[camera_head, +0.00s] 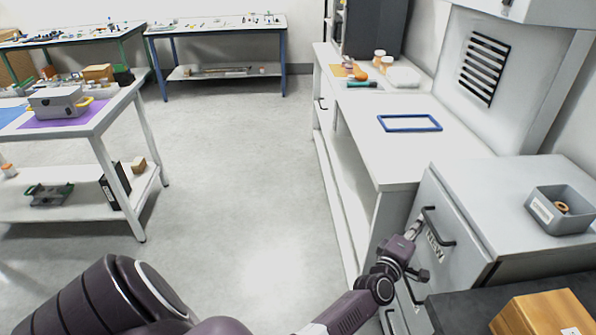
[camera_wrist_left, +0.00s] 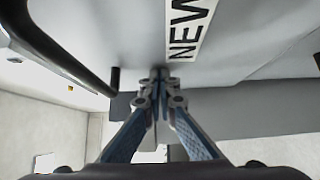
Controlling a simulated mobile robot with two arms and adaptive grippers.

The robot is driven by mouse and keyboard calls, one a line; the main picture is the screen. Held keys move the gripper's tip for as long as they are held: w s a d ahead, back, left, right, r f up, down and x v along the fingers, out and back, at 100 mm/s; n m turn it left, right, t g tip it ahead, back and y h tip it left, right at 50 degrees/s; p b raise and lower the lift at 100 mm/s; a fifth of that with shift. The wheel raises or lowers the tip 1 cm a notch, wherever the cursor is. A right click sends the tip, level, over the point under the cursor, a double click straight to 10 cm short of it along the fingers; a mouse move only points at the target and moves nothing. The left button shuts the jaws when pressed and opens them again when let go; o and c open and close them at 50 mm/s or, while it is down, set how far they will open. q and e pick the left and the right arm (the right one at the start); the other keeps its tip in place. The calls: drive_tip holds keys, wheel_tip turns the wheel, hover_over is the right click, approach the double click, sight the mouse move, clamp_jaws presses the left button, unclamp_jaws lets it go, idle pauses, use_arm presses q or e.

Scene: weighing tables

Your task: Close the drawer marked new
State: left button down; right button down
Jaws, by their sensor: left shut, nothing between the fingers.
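The drawer marked NEW (camera_head: 431,252) is in the side of the grey cabinet, at the lower right of the head view. Its dark bar handle (camera_head: 440,228) is above the label. I see no clear gap between its front and the cabinet, but my gripper hides part of it. My left gripper (camera_head: 415,230) is shut and empty, its tips at the drawer front beside the label. In the left wrist view the closed fingertips (camera_wrist_left: 160,74) are at or very near the front, beside the NEW label (camera_wrist_left: 187,28); the handle (camera_wrist_left: 60,50) is left of them.
A grey bin (camera_head: 541,214) with a ring-like item stands on the cabinet top. A white bench (camera_head: 400,165) with a blue frame adjoins it. A wooden box (camera_head: 540,315) sits on a dark surface at the lower right. The floor left of the bench is clear.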

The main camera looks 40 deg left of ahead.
use_arm(q)
drive_tip(key=shift+w+d+r, duration=0.1)
drive_tip(key=shift+w+d, duration=0.35)
drive_tip(key=shift+w, duration=0.05)
use_arm(e)
drive_tip(key=shift+s+a+f, duration=0.2)
drive_tip(key=shift+s+a, duration=0.05)
drive_tip(key=shift+a, duration=0.4)
drive_tip(key=shift+d, duration=0.1)
use_arm(q)
drive_tip(key=shift+w+d+r, duration=0.1)
use_arm(e)
drive_tip(key=shift+w+d, duration=0.2)
drive_tip(key=shift+d, duration=0.2)
